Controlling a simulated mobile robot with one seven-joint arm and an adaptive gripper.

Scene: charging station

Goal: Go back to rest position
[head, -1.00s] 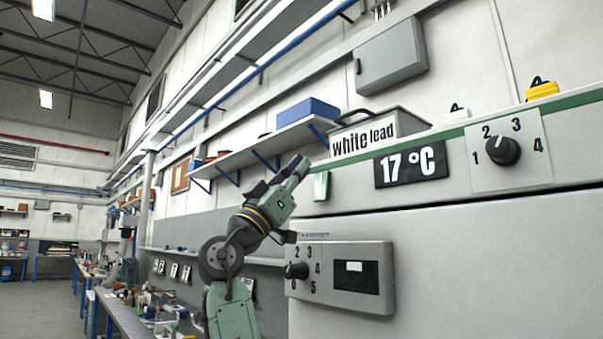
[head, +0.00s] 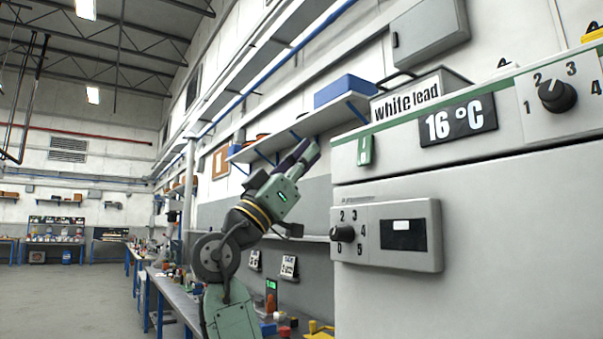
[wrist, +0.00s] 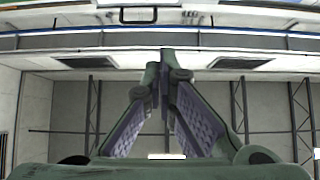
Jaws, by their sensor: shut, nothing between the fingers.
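My gripper (head: 300,158) is raised on my bent arm left of the grey cabinet (head: 480,210), pointing up and to the right. In the wrist view my gripper (wrist: 164,62) has its purple-padded fingers meeting at the tips, with nothing held. Behind the fingers the wrist view shows the ceiling and the upper wall. The gripper stands apart from the cabinet's knob box (head: 388,235) in the picture.
The cabinet carries a "16 °C" display (head: 458,124) and an upper dial (head: 557,96). A white lead box (head: 425,92) stands behind it. A shelf with a blue box (head: 345,90) runs along the wall. A cluttered workbench (head: 180,300) is below; open floor (head: 85,290) lies left.

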